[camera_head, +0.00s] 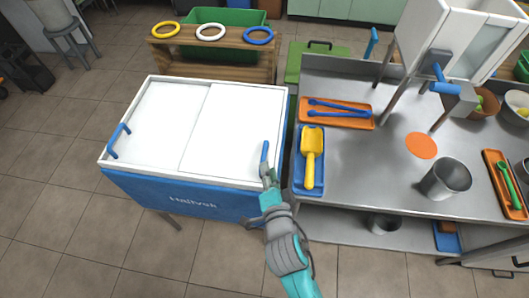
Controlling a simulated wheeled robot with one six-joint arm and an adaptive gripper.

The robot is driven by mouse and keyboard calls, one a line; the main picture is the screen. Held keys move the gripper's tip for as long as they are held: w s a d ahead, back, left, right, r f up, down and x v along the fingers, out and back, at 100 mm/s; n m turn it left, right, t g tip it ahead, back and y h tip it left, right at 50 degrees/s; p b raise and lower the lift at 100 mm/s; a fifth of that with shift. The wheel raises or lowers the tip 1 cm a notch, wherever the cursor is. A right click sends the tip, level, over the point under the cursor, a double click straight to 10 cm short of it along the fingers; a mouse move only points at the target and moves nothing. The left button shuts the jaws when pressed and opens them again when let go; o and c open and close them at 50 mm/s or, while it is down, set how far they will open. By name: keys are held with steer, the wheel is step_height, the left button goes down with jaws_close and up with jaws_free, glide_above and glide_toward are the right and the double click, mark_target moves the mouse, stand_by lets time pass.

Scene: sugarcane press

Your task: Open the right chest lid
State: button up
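A blue chest (180,203) with a white top stands left of centre. Its right lid (232,132) lies flat and closed beside the left lid (170,122). A blue handle (264,153) stands at the right lid's right edge. My gripper (266,172) is at the near end of this handle, reaching up from the bottom of the picture. The fingers are small and overlap the handle, so I cannot tell whether they are closed on it. The left lid has its own blue handle (119,140) at the left edge.
A steel counter (375,165) adjoins the chest on the right, with a blue tray (300,187) holding a yellow scoop (313,155) close to my gripper. A wooden rack (210,55) with rings stands behind.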

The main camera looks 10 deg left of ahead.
mark_target(265, 152)
steer(key=x, duration=0.7)
steer(key=shift+w+f, duration=0.1)
steer(key=shift+w, duration=0.15)
jaws_close()
steer(key=shift+a, duration=0.1)
